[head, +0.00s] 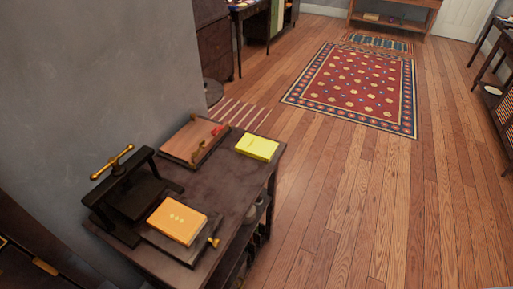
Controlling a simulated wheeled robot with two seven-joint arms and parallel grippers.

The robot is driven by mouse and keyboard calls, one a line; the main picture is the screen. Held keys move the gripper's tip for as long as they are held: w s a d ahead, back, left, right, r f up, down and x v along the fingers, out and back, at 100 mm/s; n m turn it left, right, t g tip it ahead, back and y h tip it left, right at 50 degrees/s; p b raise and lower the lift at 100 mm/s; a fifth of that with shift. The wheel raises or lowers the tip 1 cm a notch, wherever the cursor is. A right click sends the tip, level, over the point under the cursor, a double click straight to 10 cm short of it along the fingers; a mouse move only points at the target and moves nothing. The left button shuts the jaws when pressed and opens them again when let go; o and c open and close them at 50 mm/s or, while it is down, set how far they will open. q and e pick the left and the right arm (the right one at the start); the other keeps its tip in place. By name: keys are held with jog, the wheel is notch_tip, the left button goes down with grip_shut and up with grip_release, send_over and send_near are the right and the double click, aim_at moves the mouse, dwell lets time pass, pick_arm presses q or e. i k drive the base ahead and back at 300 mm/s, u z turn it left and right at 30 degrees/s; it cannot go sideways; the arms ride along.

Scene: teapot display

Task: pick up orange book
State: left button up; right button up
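The orange book (177,222) lies flat on the dark wooden table (225,193), near its front left part. It rests on a dark flat board (168,246), and its cover bears small pale marks. Neither of my grippers shows in the head view. Nothing covers the book from above.
A black press (122,197) with a brass handle stands left of the book. A yellow book (257,147) and a wooden tray (193,141) lie farther back on the table. A gold-tipped tool (213,241) lies right of the book. The wooden floor (350,210) to the right is clear.

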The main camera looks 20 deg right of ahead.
aim_at(181, 222)
jog(key=u, duration=1.1)
jog(key=k, duration=0.2)
jog(key=z, duration=0.8)
jog(key=i, duration=0.5)
